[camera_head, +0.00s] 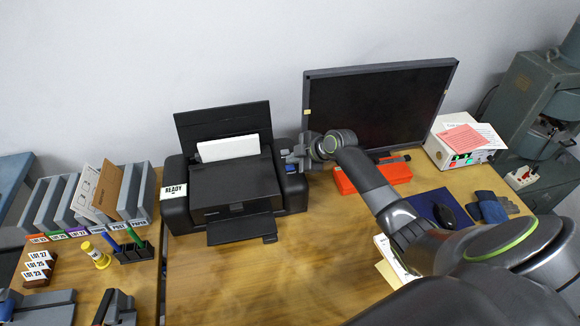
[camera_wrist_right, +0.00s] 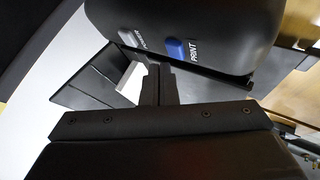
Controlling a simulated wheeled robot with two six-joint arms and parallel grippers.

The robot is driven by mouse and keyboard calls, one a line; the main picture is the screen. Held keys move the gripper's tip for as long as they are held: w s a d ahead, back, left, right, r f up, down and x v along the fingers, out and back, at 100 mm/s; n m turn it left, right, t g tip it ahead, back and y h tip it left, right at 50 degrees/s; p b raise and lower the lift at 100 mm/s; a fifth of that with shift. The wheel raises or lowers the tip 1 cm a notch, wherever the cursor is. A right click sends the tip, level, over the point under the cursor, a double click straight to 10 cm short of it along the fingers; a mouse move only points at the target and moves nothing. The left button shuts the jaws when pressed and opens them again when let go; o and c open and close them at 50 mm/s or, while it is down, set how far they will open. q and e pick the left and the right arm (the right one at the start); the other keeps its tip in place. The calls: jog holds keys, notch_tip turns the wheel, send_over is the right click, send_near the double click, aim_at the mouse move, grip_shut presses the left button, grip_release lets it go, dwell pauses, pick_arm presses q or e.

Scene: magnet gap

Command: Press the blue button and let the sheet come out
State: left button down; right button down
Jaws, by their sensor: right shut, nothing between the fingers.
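The black printer (camera_head: 178,215) stands on the desk, with white paper (camera_head: 228,148) upright in its rear feed. Its front output tray (camera_head: 240,229) is folded out and bare. The blue button (camera_wrist_right: 178,50), labelled PRINT, is on the printer's right side panel; a bit of it shows in the head view (camera_head: 290,168). A grey button (camera_wrist_right: 131,40) sits beside it. My right gripper (camera_head: 292,157) is shut and empty at the panel. In the wrist view its fingertips (camera_wrist_right: 158,70) are close to the blue button, with a gap in the picture. My left gripper is out of view.
A monitor (camera_head: 378,103) stands right of the printer, with a red box (camera_head: 385,175) in front. A file rack (camera_head: 137,195) and pen holder (camera_head: 135,252) stand left. A white box (camera_head: 455,150) is at the back right. The desk before the printer is clear.

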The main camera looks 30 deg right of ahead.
jog(key=shift+f+b, duration=0.4)
jog(key=shift+f, duration=0.05)
